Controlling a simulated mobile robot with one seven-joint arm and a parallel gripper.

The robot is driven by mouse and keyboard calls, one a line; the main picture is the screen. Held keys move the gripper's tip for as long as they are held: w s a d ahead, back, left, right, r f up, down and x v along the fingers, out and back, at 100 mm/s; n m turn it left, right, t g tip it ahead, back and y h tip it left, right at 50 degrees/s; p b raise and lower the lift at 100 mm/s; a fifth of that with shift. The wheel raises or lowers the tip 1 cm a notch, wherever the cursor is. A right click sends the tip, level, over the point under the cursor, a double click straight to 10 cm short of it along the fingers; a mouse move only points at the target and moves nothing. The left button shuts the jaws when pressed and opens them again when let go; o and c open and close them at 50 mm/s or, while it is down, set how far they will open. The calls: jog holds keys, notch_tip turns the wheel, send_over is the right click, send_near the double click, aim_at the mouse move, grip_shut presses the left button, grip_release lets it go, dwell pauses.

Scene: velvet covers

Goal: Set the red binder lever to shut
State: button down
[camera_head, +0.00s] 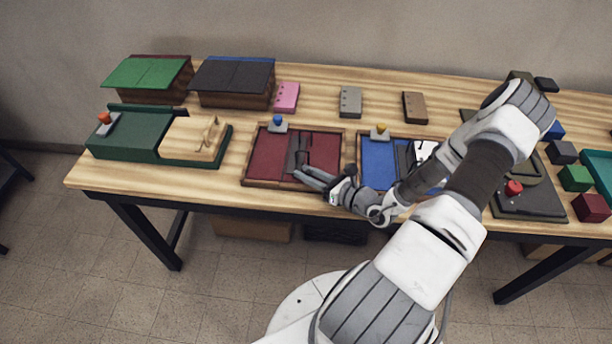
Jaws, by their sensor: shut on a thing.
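The red binder (265,158) lies open on the table, with dark red panels in a brown frame. A dark upright piece (300,143) stands along its middle. A grey block with a blue knob (278,121) sits at its back edge; which way this lever is set is too small to tell. My gripper (299,173) is at the front end of the dark piece, over the binder's front half, and is shut on it. The fingertips are small and partly blend with the dark piece. The blue knob is apart from my gripper.
A blue binder (377,165) with a yellow knob (381,129) is close on the right, partly behind my arm. A green binder (130,135) is at left. A dark board with a red knob (513,187) is at right. Small pink (286,97), grey and brown blocks stand behind.

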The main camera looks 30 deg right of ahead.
jog(key=shift+s+f, duration=0.15)
jog(key=shift+f, duration=0.15)
jog(key=c, duration=0.7)
grip_release()
jog(key=shift+c, duration=0.2)
jog(key=shift+o, duration=0.6)
jog(key=shift+r, duration=0.15)
jog(key=shift+d, duration=0.1)
jog(key=v, duration=1.7)
jog(key=shift+s, duration=0.1)
